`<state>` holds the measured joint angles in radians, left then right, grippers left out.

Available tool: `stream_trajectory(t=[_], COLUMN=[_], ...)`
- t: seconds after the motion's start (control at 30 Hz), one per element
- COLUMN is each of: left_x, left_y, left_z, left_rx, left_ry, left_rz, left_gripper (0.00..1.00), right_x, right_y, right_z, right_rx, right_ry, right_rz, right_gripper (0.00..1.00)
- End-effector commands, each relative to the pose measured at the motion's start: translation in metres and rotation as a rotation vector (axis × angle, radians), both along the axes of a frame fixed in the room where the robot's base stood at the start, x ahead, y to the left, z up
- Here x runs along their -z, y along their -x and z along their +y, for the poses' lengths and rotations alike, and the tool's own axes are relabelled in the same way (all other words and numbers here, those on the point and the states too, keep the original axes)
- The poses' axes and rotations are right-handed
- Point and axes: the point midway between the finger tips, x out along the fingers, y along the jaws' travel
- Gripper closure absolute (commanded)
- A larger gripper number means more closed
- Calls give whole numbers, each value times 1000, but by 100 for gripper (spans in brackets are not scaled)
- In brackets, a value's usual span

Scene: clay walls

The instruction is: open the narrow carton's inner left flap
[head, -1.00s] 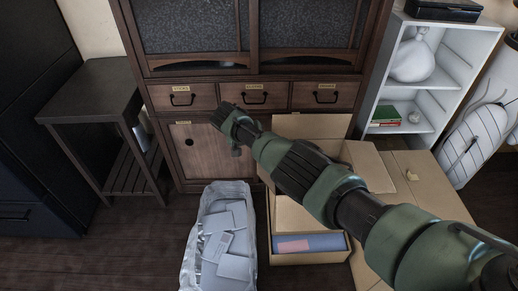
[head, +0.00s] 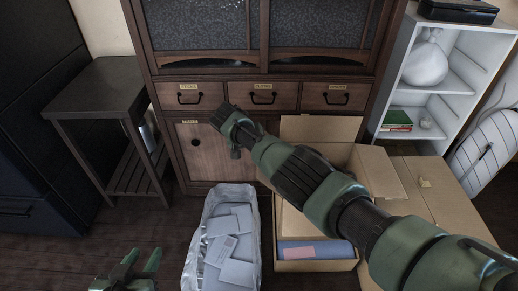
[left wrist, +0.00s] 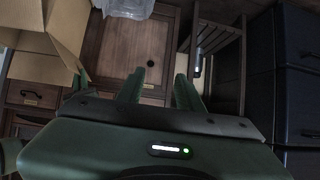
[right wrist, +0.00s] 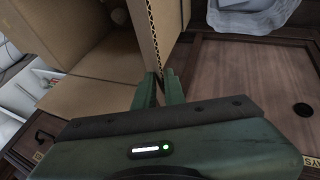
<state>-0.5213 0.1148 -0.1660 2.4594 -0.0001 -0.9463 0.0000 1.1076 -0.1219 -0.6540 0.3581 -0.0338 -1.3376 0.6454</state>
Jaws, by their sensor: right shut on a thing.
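The narrow carton (head: 318,265) stands on the floor in front of the cabinet, with a blue item with a pink label (head: 300,251) inside. Its back flap (head: 320,129) stands up, and another flap (head: 380,170) shows at its right. My right arm crosses over the carton and hides part of its left side and inside. In the right wrist view my right gripper (right wrist: 160,88) is shut on the edge of a cardboard flap (right wrist: 158,35); which flap I cannot tell. My left gripper (head: 142,262) is open and empty, left of the white bin; it also shows in the left wrist view (left wrist: 158,88).
A white bin (head: 190,262) of pale packets stands left of the carton. A wider closed carton (head: 440,200) is at the right. The wooden cabinet (head: 215,150) stands behind, a dark side table (head: 90,100) at left, white shelves (head: 450,85) at right.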

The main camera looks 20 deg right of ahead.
Motion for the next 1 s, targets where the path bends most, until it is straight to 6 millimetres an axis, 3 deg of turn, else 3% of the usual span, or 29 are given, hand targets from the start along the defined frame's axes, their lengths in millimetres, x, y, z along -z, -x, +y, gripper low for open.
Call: stream_trajectory(t=[0.23, 0.27, 0.3, 0.73, 1.0], left_x=[0, 0, 0, 5, 35], left_y=[0, 0, 0, 6, 49], left_z=[0, 0, 0, 3, 18], left_rx=[0, 0, 0, -4, -22], left_ry=[0, 0, 0, -9, -64], left_rz=[1, 1, 1, 42, 290], left_gripper=[64, 64, 64, 64, 64], right_x=[3, 3, 3, -2, -14], right_y=[1, 1, 1, 1, 5], right_z=[3, 3, 3, 2, 9], right_rx=[-1, -1, -1, -1, -1], right_ry=[-10, -10, -8, -3, -4], right_rz=[2, 2, 3, 1, 2], right_gripper=[100, 81, 75, 75, 75])
